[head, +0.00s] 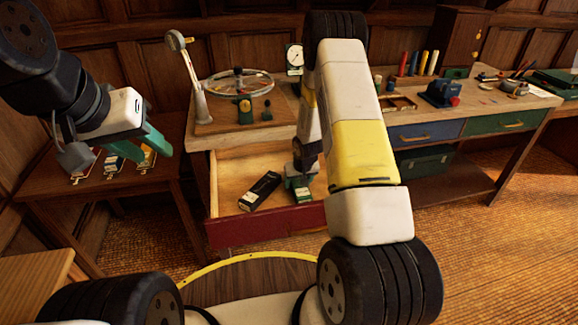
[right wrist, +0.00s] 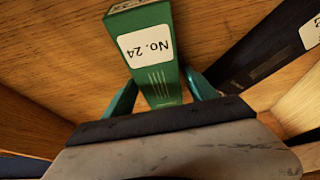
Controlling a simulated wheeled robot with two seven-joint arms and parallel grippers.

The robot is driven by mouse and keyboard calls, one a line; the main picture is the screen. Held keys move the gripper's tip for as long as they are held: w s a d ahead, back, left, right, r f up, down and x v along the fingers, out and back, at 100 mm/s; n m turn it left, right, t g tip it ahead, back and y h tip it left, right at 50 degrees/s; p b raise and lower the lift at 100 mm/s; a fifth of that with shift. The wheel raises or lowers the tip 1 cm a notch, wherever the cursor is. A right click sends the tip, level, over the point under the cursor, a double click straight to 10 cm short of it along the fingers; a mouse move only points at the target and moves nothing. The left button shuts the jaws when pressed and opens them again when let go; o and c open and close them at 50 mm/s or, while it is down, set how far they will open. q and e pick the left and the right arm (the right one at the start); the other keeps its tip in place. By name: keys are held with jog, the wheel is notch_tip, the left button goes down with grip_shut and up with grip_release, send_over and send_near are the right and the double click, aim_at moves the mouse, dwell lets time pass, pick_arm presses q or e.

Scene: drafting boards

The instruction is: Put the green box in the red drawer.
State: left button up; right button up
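The red drawer (head: 265,228) is pulled open below the workbench, with a pale wooden inside. The green box (right wrist: 152,60), labelled "No. 24", is inside the drawer's outline; in the head view it shows partly below my right gripper (head: 300,178). In the right wrist view the teal fingers of my right gripper (right wrist: 160,88) lie against both sides of the green box. I cannot tell whether the box touches the drawer floor. A black box (head: 260,191) lies in the drawer to its left. My left gripper (head: 141,146) is open and empty above the side table.
Several small labelled boxes (head: 146,157) stand on the side table (head: 60,190) under my left gripper. The workbench holds a wheel device (head: 238,85). A blue drawer (head: 428,134) and a green drawer (head: 508,122) are shut at right. The drawer's left part is bare.

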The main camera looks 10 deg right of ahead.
dwell(0.3)
jog(key=s+a+r, duration=0.1)
jog(key=s+r, duration=0.3)
jog(key=r, duration=0.6)
jog(key=s+r+t, duration=0.1)
jog(key=s+r, duration=0.3)
jog(key=r, duration=0.6)
jog(key=s+a+r, duration=0.1)
jog(key=s+r, duration=0.4)
jog(key=r, duration=0.6)
jog(key=s+a+r, duration=0.1)
jog(key=s+r, duration=0.2)
jog(key=s, duration=0.3)
jog(key=s+a+r+y, duration=0.1)
jog(key=s+r, duration=0.3)
jog(key=s, duration=0.3)
jog(key=s+a+r+y, duration=0.1)
jog(key=s+r, duration=0.2)
jog(key=s, duration=0.3)
jog(key=shift+s+a+r+t, duration=0.2)
jog(key=shift+r+t, duration=0.15)
jog(key=shift+t, duration=0.05)
